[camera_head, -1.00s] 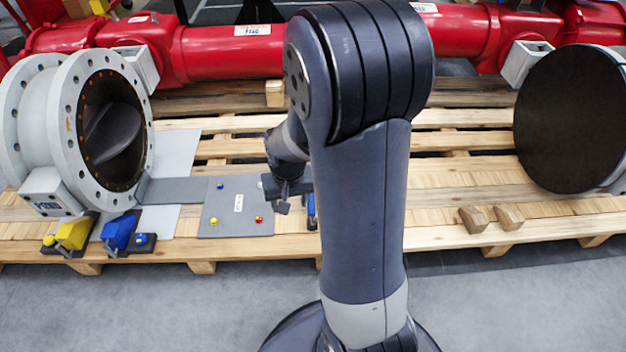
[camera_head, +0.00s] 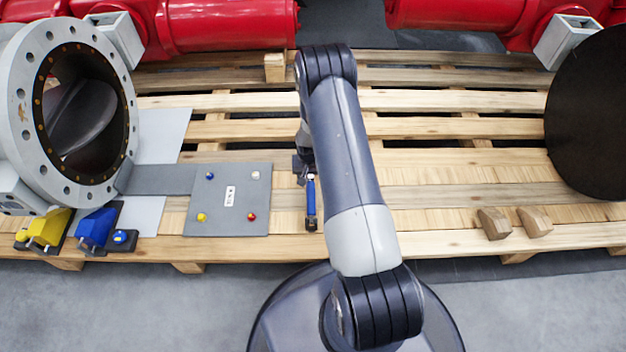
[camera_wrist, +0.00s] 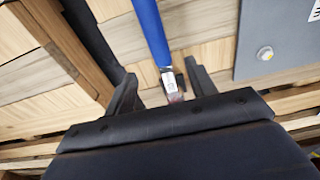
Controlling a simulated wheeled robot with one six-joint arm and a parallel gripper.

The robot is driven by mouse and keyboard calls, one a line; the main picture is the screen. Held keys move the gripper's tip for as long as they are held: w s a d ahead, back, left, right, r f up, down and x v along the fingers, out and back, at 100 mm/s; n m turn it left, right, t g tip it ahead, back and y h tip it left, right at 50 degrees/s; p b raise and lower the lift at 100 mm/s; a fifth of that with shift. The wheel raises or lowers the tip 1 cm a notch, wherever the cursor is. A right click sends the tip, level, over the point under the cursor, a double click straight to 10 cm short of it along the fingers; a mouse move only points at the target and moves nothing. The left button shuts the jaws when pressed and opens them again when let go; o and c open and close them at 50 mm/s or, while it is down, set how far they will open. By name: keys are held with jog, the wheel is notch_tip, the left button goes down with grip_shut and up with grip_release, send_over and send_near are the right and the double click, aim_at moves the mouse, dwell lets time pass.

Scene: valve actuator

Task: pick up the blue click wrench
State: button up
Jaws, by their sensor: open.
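The blue click wrench (camera_head: 311,197) lies on the pallet just right of the grey panel, its blue handle toward the front edge. In the wrist view its blue handle (camera_wrist: 151,30) runs down to a metal neck and head between my fingers. My gripper (camera_wrist: 160,88) is open, with one finger on each side of the wrench's head end. In the head view my gripper (camera_head: 302,165) is at the far end of the wrench, partly hidden by my arm. I cannot tell whether the fingers touch the wrench.
The grey panel (camera_head: 229,222) with coloured knobs lies left of the wrench. Yellow (camera_head: 48,227) and blue (camera_head: 96,228) blocks stand further left, before the flanged valve (camera_head: 118,95). Two wooden wedges (camera_head: 494,223) lie at right. The pallet boards between are clear.

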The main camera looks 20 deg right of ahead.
aim_at(311, 186)
jog(key=f, duration=0.1)
jog(key=f+b, duration=0.1)
jog(key=f, duration=0.3)
jog(key=shift+w+d+f+b, duration=0.15)
jog(key=shift+w+b, duration=0.15)
jog(key=f, duration=0.1)
jog(key=f+b, duration=0.1)
jog(key=f, duration=0.1)
jog(key=w+f+b, duration=0.1)
jog(key=f, duration=0.1)
jog(key=shift+d, duration=0.3)
jog(key=shift+r, duration=0.1)
grip_shut()
